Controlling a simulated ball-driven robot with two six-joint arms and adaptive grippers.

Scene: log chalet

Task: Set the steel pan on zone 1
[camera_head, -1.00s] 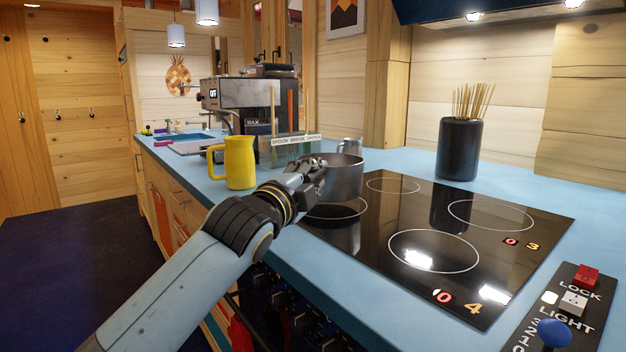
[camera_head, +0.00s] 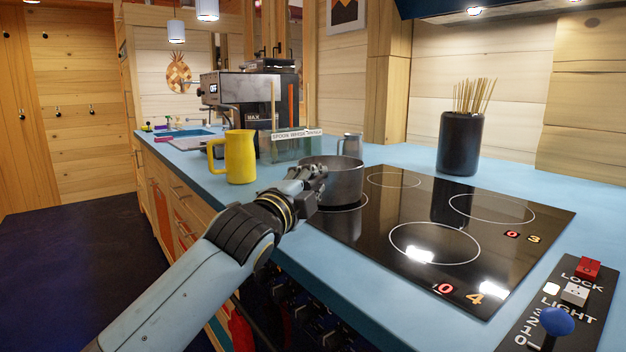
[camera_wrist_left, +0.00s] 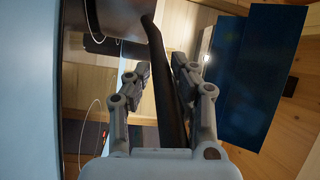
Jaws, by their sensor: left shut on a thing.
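The steel pan (camera_head: 338,184) is a grey, round, straight-sided pan, upright over the front left ring of the black glass hob (camera_head: 400,205). Its base is on or just above the glass; I cannot tell which. Only part of that ring shows, and I see no zone 1 number. My left gripper (camera_head: 312,180) is at the pan's left side, shut on its handle. In the left wrist view the dark handle (camera_wrist_left: 165,75) runs between the fingers (camera_wrist_left: 158,80), and the pan body (camera_wrist_left: 115,22) is at the top. My right gripper is not in view.
A yellow jug (camera_head: 237,158) and a clear labelled holder (camera_head: 293,148) stand left of the hob. A small steel jug (camera_head: 350,145) stands behind the pan. A dark pot of sticks (camera_head: 460,143) is at the back. The other rings are empty. Controls (camera_head: 562,300) lie front right.

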